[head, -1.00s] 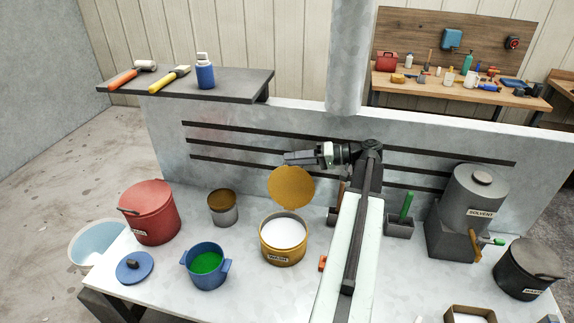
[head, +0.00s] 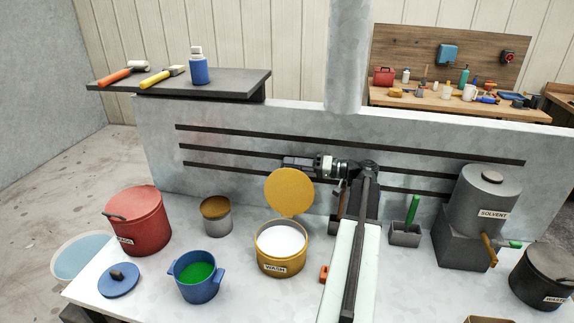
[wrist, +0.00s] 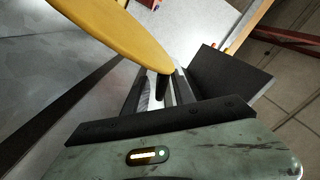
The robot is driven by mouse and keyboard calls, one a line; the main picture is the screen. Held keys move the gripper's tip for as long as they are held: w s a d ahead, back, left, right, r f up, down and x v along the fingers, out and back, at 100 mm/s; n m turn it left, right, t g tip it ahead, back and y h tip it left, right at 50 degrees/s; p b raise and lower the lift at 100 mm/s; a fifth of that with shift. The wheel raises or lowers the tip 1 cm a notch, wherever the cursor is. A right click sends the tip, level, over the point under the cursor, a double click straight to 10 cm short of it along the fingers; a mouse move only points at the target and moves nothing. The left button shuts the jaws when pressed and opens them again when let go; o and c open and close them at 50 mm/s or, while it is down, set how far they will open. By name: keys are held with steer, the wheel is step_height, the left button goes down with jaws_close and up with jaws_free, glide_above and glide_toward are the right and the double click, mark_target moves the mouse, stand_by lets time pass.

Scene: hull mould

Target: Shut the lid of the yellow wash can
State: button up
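The yellow wash can (head: 281,266) stands on the pale table, full of something white up near its rim. Its round yellow lid (head: 289,191) stands up open at the can's back edge. My gripper (head: 286,162) is just behind and above the lid's top edge in the head view, pointing left. In the wrist view the lid (wrist: 120,32) crosses the upper left, close to my fingers (wrist: 160,92). A small dark piece shows between lid and fingers. Whether anything touches the lid, and how far my fingers are apart, is unclear.
The grey slotted wall (head: 230,130) rises close behind my gripper. A small brown-topped can (head: 216,215), a blue pot (head: 198,282) and a red bucket (head: 139,222) stand left of the wash can. A dark shelf (head: 235,84) with tools is at upper left.

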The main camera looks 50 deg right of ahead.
steer(key=shift+x, duration=1.05)
jaws_close()
steer(key=shift+s, duration=0.1)
stand_by(0.4)
steer(key=shift+a, duration=0.3)
